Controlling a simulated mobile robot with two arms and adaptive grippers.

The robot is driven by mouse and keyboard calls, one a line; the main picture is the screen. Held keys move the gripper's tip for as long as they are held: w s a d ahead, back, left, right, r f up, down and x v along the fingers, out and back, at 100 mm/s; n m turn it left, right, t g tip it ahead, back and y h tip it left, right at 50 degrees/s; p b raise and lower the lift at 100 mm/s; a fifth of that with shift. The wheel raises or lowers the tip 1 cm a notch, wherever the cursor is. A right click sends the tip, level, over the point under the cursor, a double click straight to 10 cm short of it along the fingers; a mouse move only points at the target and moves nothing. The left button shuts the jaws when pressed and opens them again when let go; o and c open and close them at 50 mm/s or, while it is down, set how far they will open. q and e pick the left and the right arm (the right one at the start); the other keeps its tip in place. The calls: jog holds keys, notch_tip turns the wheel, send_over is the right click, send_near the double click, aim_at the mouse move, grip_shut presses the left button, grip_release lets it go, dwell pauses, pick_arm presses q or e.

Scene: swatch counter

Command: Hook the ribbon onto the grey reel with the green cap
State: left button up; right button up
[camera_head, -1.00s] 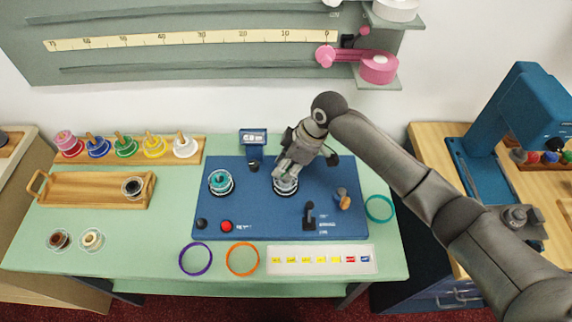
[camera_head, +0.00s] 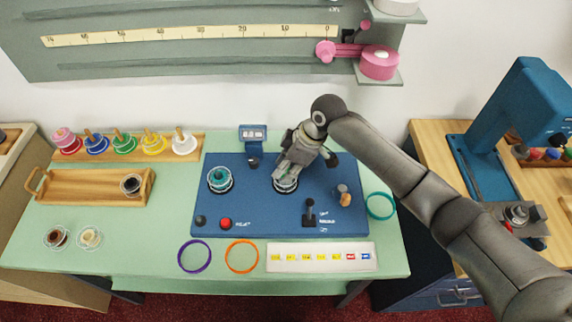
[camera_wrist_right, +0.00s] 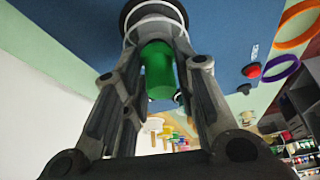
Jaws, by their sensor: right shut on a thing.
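My right gripper (camera_head: 286,173) points down over the right-hand spindle of the blue machine (camera_head: 262,215). In the right wrist view its fingers are shut on a green cap (camera_wrist_right: 159,70), a short upright cylinder. The cap stands on a pale, clear-rimmed reel (camera_wrist_right: 157,18) seated on a dark round base. In the head view most of this reel (camera_head: 286,187) is hidden under the gripper. A reel wound with teal (camera_head: 219,178) sits on the left-hand spindle. I cannot make out a loose ribbon strand between the two. My left gripper is out of view.
A rack of coloured spools (camera_head: 123,142) is behind. Purple (camera_head: 194,270), orange (camera_head: 226,257) and teal (camera_head: 368,205) rings and a label strip (camera_head: 320,270) surround the machine.

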jog(key=shift+f, duration=0.3)
jog(key=o, duration=0.8)
jog(key=shift+c, duration=0.2)
notch_tip(320, 180, up, 7)
jog(key=p, duration=0.7)
jog(key=shift+r, duration=0.1)
dwell(0.6)
